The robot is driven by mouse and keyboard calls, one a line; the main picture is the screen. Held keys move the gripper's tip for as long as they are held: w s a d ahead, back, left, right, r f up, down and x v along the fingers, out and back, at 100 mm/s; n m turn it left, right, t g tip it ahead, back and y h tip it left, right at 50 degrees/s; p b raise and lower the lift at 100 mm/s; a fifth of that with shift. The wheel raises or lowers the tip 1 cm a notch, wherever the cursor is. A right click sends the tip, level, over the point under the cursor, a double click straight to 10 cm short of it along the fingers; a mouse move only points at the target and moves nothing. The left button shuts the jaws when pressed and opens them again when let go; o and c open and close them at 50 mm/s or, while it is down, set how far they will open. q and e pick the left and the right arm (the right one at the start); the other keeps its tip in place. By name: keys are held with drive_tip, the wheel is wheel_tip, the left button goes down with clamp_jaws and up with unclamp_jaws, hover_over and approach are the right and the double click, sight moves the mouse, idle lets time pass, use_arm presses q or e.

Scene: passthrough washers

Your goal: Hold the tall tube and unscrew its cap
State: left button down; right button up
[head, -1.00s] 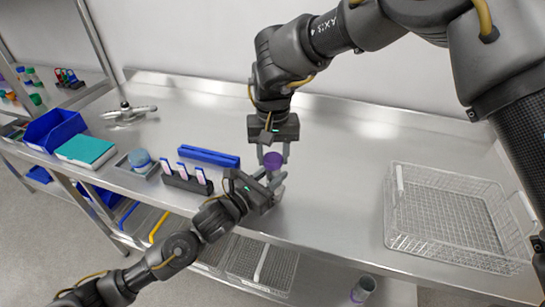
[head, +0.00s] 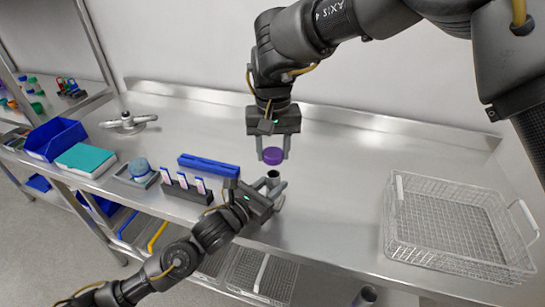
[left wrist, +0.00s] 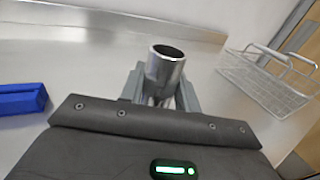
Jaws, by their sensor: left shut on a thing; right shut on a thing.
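The tall tube (left wrist: 166,66) is a grey metallic cylinder with an open round mouth, upright between the fingers of my left gripper (left wrist: 162,92) in the left wrist view. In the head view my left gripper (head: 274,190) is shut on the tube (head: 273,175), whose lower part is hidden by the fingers. The purple cap (head: 273,155) is off the tube, a little above its mouth with a gap between them. My right gripper (head: 273,150) points down from above and is shut on the cap.
A wire basket (head: 455,255) stands on the right of the steel counter. The counter between tube and basket is clear.

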use_arm(q)
drive_tip(key=c, duration=0.9)
unclamp_jaws()
drive_tip(key=shift+w+f, duration=0.1)
drive_tip(key=shift+f, duration=0.05)
drive_tip(key=shift+c, duration=0.2)
use_arm(e)
drive_tip(key=shift+w, duration=0.1)
use_arm(q)
drive_tip(key=b+v, duration=0.2)
drive_tip(key=v, duration=1)
use_arm(e)
wheel_tip(320, 180, down, 2)
drive_tip(key=shift+f, duration=0.25)
use_arm(q)
drive_tip(key=shift+a, duration=0.1)
